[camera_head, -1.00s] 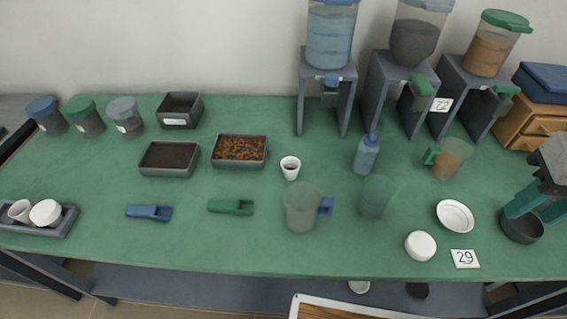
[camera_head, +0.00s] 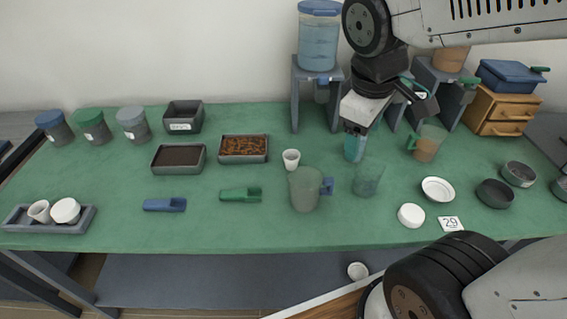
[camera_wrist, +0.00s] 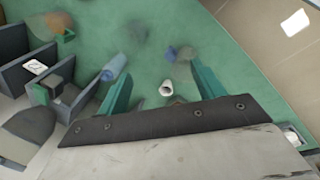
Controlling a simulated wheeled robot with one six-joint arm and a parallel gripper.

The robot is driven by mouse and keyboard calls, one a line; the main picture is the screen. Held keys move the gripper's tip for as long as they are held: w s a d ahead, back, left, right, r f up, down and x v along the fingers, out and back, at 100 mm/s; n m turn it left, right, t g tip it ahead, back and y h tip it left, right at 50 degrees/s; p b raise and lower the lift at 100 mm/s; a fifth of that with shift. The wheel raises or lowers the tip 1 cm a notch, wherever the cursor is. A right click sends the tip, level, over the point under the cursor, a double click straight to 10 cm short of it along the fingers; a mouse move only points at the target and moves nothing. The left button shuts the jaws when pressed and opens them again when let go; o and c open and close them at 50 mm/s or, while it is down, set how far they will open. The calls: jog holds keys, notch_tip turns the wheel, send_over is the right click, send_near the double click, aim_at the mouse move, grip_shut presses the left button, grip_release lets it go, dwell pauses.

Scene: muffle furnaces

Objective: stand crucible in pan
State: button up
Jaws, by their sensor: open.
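A small white crucible (camera_head: 291,160) stands upright on the green table, with a dark inside. It also shows in the wrist view (camera_wrist: 166,88), below and between my fingers. My gripper (camera_head: 355,146) is open and empty, above the table to the right of that crucible; its two teal fingers show in the wrist view (camera_wrist: 162,70). I cannot tell which is the task's pan.
A clear beaker (camera_head: 304,190) and a second one (camera_head: 367,180) stand near the crucible. A blue bottle (camera_wrist: 115,68) is close to my gripper. Dispensers (camera_head: 319,70) stand behind. A white dish (camera_head: 438,189), white lid (camera_head: 411,215) and "29" card (camera_head: 451,224) lie right.

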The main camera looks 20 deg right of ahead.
jog(key=w+a+f+n+h, duration=0.2)
jog(key=w+f+n, duration=0.6)
jog(key=w+n, duration=0.4)
jog(key=n+t, duration=0.2)
jog(key=n, duration=0.7)
send_near(291, 158)
jog(key=d, duration=0.1)
jog(key=shift+y, duration=0.4)
jog(key=x, duration=0.5)
jog(key=s+x, duration=0.1)
jog(key=x, duration=0.1)
jog(key=shift+w+a+f, duration=0.1)
jog(key=shift+w+f, duration=0.05)
jog(key=shift+f, duration=0.3)
jog(key=c, duration=1.1)
